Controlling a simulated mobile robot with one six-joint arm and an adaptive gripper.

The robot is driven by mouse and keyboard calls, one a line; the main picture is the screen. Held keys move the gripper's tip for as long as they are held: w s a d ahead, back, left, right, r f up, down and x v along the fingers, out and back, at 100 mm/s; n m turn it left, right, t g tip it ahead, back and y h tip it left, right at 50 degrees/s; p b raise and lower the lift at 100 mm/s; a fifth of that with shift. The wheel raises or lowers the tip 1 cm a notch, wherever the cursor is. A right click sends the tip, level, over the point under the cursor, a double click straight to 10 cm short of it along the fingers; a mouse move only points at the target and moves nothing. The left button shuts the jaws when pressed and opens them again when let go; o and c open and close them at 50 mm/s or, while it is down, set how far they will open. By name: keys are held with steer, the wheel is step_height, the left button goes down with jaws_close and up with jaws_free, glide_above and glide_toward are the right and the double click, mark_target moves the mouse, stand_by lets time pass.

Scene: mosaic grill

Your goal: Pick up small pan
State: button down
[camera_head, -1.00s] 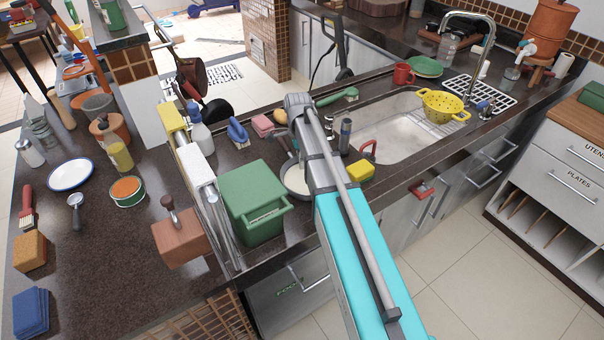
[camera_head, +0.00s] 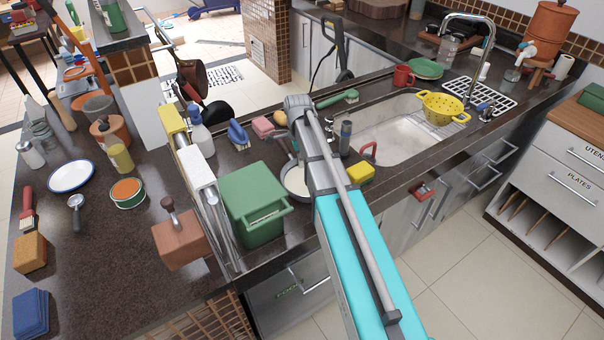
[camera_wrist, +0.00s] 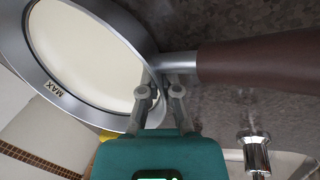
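The small pan (camera_head: 296,181) sits on the dark counter between the green bin and my arm, with my arm hiding part of it. In the wrist view the pan (camera_wrist: 85,60) is large and close, with a cream inside, a grey rim marked MAX and a brown handle (camera_wrist: 255,62) reaching right from a metal neck. My gripper (camera_wrist: 164,84) is right at the metal neck, beside the pan's rim. Its two fingers are close together with a small gap between them. I cannot tell whether they are closed on the neck. In the head view my arm hides the gripper.
A green bin (camera_head: 254,212) stands left of the pan. A yellow sponge (camera_head: 361,172) and the sink (camera_head: 399,138) are to the right. A blue brush (camera_head: 238,133) and a pink sponge (camera_head: 263,126) lie behind. The left counter holds several dishes and tools.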

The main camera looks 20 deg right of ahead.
steer(key=shift+r, duration=0.2)
step_height(320, 180, up, 10)
steer(key=p, duration=1)
steer(key=shift+f, duration=0.15)
steer(key=shift+s, duration=0.1)
stand_by(0.9)
